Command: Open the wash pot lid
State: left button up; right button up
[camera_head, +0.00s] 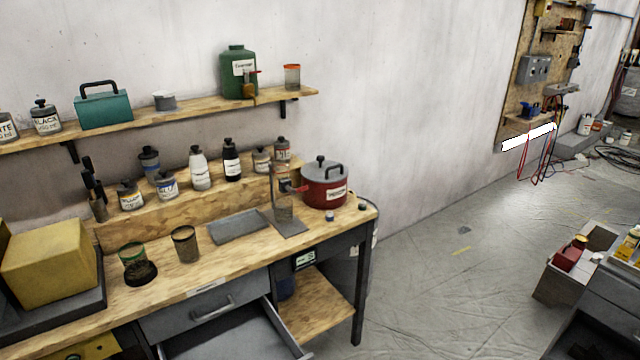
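The wash pot (327,192) is a red pot with a label on its front. It stands at the right end of the wooden workbench, near the wall. Its grey lid (321,172) sits on top and looks closed, with a dark handle in the middle. Neither of my grippers shows in this view.
The workbench (225,262) has an open drawer (240,335) sticking out at the front. A grey tray (238,226), a stand (287,226) and two cups are left of the pot. Bottles line the raised ledge and a shelf (190,112) hangs above. The floor (440,270) right of the bench is mostly clear.

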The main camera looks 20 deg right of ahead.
aim_at(331, 171)
jog(key=i+l, duration=0.15)
jog(key=l, duration=0.25)
jog(key=i+l+u, duration=0.1)
jog(key=l, duration=0.3)
jog(key=i+l, duration=0.15)
jog(key=l, duration=0.3)
jog(key=i+l+u, duration=0.1)
jog(key=l, duration=0.3)
jog(key=i+l, duration=0.15)
jog(key=l, duration=0.3)
